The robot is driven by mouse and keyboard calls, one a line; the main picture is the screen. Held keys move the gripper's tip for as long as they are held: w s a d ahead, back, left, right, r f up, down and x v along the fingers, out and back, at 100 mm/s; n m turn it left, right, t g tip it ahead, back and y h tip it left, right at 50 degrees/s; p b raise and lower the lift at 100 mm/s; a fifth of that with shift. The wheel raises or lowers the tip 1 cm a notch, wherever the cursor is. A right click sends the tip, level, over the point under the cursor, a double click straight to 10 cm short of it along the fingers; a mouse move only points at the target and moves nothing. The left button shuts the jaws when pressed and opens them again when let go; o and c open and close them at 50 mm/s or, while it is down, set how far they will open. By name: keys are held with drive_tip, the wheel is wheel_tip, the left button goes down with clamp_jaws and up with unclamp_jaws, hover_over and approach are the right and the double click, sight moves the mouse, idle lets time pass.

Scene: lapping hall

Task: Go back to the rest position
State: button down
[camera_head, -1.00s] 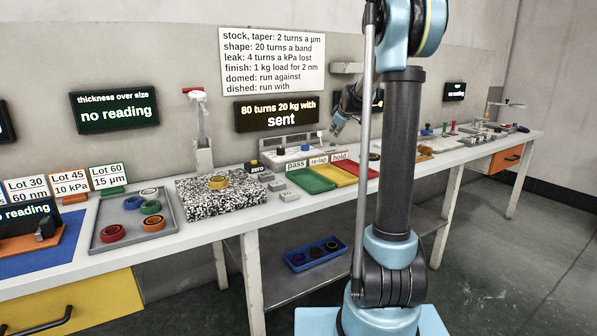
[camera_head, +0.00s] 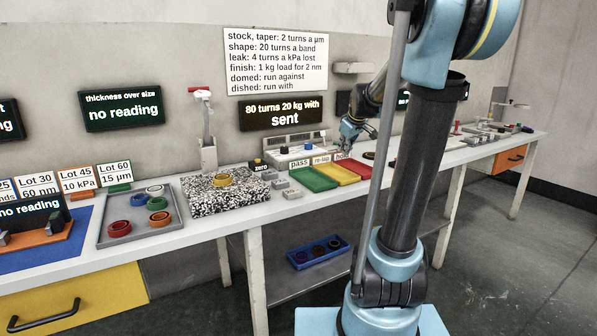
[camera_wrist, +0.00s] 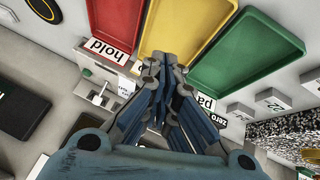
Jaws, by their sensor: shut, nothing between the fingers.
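My gripper (camera_head: 347,142) hangs over the bench near the back ends of the colored trays, in front of the wall. In the wrist view its fingers (camera_wrist: 165,62) are drawn together with nothing held between them. The wrist view looks down on the red tray (camera_wrist: 112,18), the yellow tray (camera_wrist: 188,25) and the green tray (camera_wrist: 245,50), which look empty. My arm stands up in front of the bench, its dark link leaning to the right.
A grey tray (camera_head: 113,236) with several colored rings lies at the left. A yellow ring (camera_head: 222,180) sits on a speckled plate (camera_head: 200,198). Labels and small blocks stand near the trays. A blue bin (camera_head: 312,264) with dark rings is on the lower shelf. The floor at right is clear.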

drive_tip(key=s+f+m+g, duration=0.1)
drive_tip(key=s+f, duration=0.5)
drive_tip(key=s, duration=0.6)
drive_tip(key=s+d+f+m+g+h, duration=0.1)
drive_tip(key=s+f+m, duration=0.3)
drive_tip(key=s, duration=0.8)
drive_tip(key=s+f+m+g, duration=0.2)
drive_tip(key=s+f, duration=0.6)
drive_tip(key=s, duration=0.4)
drive_tip(key=shift+s+d+m+g, duration=0.25)
drive_tip(key=shift+s+m+g, duration=0.05)
drive_tip(key=shift+s, duration=0.05)
